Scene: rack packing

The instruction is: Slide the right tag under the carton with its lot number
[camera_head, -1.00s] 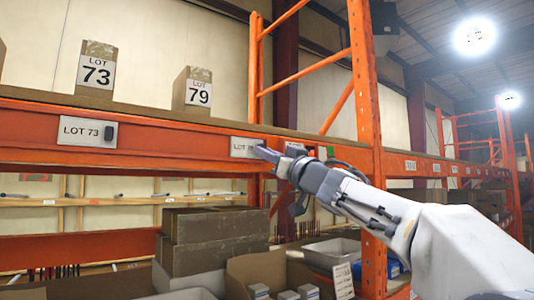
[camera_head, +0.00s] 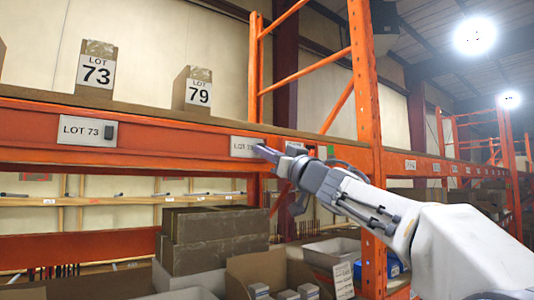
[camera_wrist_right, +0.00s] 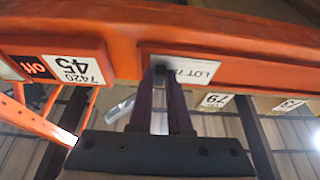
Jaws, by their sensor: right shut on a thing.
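The LOT 73 carton (camera_head: 97,70) and the LOT 79 carton (camera_head: 193,90) stand on the shelf. A white LOT 73 tag (camera_head: 80,130) with a dark grip sits on the orange beam below the LOT 73 carton. A second white tag (camera_head: 240,146) is on the beam, below and right of the LOT 79 carton. It reads LOT 7 and the last digit is hidden by my fingers. My right gripper (camera_head: 262,150) is shut on this tag's grip. In the wrist view, the fingers (camera_wrist_right: 160,76) meet the tag (camera_wrist_right: 197,69). My left gripper is out of view.
An orange upright (camera_head: 367,110) stands right of the gripper. The wrist view shows a 7420 45 label (camera_wrist_right: 75,68) on the same beam beside the tag. Below are stacked brown boxes (camera_head: 215,240) and an open carton (camera_head: 260,268). The beam is bare between the two tags.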

